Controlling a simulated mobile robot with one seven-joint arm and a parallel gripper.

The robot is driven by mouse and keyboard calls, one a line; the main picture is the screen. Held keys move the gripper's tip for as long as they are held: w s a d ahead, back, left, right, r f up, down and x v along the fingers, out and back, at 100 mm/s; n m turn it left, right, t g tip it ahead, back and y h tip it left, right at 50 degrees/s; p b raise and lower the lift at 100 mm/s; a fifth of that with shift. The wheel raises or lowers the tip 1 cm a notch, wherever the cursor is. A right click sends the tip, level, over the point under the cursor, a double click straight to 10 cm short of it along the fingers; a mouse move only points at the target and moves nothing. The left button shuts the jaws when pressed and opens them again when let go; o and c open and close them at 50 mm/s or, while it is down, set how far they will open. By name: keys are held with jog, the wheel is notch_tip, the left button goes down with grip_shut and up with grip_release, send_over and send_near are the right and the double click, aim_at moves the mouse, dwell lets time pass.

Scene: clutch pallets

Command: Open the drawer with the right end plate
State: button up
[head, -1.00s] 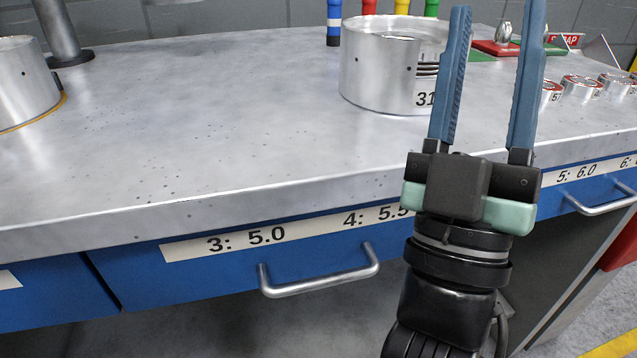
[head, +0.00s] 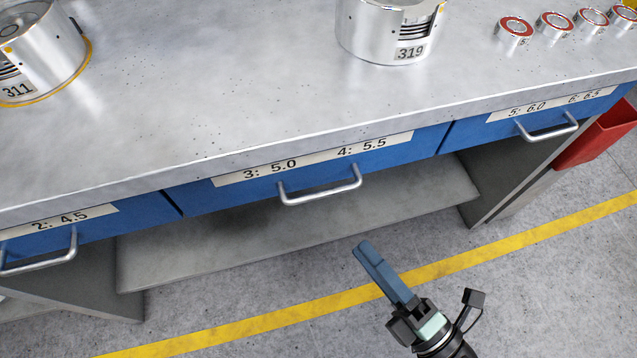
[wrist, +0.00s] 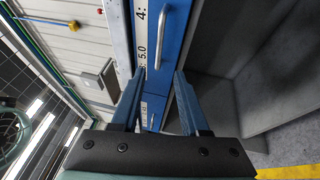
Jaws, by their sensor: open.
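Three blue drawers sit under the bench top. The middle drawer (head: 428,143), labelled "3: 5.0" and "4: 5.5", has a metal bar handle (head: 320,196). The right drawer (head: 470,131), labelled "5: 6.0" and "6: 6.5", has its own handle (head: 548,134). The left drawer (head: 140,206) reads "2: 4.5", its left part cut off. All three look shut. My gripper (head: 366,246) is open and empty, in front of the bench and apart from the handles. In the wrist view my gripper (wrist: 160,72) faces the drawer fronts, with a handle (wrist: 174,28) above the fingertips. No end plate is clearly identifiable.
On the bench top (head: 220,100) stand metal cylinders marked 311 (head: 45,55) and 319 (head: 375,30), and several red-topped rings (head: 516,30). A red bin (head: 597,135) hangs at the right. A grey lower shelf (head: 300,235) lies below. The floor in front is clear.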

aim_at(318, 194)
jog(key=x, duration=1.2)
jog(key=shift+w+r, duration=0.15)
grip_shut()
dwell(0.9)
